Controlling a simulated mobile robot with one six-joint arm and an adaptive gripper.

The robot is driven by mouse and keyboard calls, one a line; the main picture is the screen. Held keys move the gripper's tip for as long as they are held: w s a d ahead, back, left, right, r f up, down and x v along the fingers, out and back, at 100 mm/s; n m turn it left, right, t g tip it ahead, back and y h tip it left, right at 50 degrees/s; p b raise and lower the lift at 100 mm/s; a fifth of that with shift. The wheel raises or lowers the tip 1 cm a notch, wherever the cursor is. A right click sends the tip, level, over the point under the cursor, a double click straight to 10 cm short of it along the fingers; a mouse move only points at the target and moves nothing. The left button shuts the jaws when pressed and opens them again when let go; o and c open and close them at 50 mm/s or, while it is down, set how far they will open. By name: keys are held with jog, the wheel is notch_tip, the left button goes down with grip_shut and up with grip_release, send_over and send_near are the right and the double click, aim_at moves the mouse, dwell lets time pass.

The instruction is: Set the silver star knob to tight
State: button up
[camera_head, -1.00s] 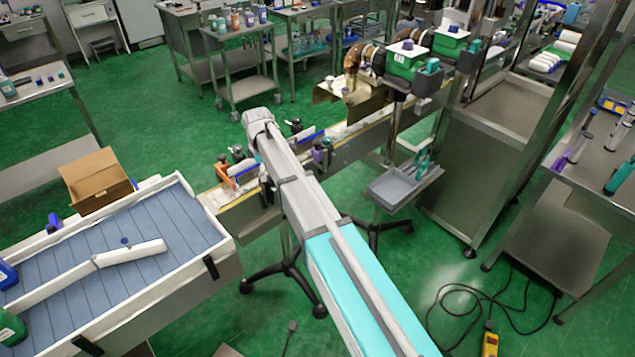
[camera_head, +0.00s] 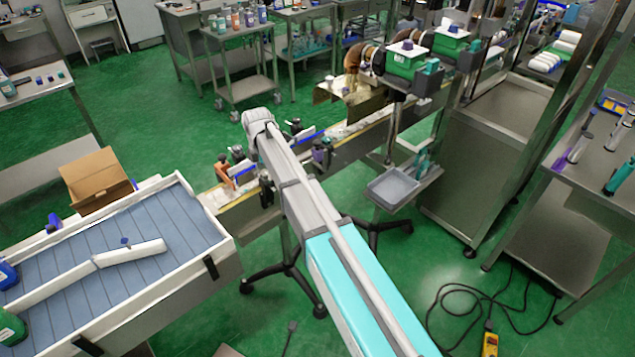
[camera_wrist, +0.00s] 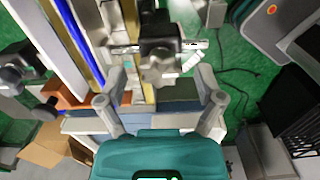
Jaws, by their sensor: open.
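The silver star knob (camera_wrist: 158,70) shows in the wrist view, at the upper middle, in front of a black clamp block (camera_wrist: 158,28). My gripper (camera_wrist: 160,90) is open, with one grey finger on each side of the knob's lower part in the picture. I see nothing held between the fingers, and I cannot tell whether they touch the knob. No mark for tight or loose can be read. In the head view my arm hides my gripper and the knob at the conveyor rail.
A conveyor (camera_head: 235,212) with rails and clamps runs under my arm. A blue-slatted table (camera_head: 125,265) and an open cardboard box (camera_head: 97,180) are at left. A grey tray (camera_head: 392,187) stands right of the arm. Green floor is free behind the conveyor.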

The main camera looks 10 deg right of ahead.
aim_at(265, 172)
jog(key=shift+r+p, duration=0.35)
notch_tip(265, 172, up, 13)
jog(key=p, duration=1.3)
jog(key=s+d+f+m+b, duration=0.4)
jog(key=s+d+m, duration=0.3)
jog(key=s+d+f+m+b, duration=0.3)
jog(key=s+d+m, duration=0.3)
jog(key=d, duration=0.2)
jog(key=shift+s+f+m+b, duration=0.35)
jog(key=shift+f+m+b, duration=0.05)
jog(key=shift+d, duration=0.1)
jog(key=s+d+m, duration=0.8)
jog(key=s+m, duration=0.2)
jog(key=s, duration=0.2)
jog(key=shift+m, duration=0.3)
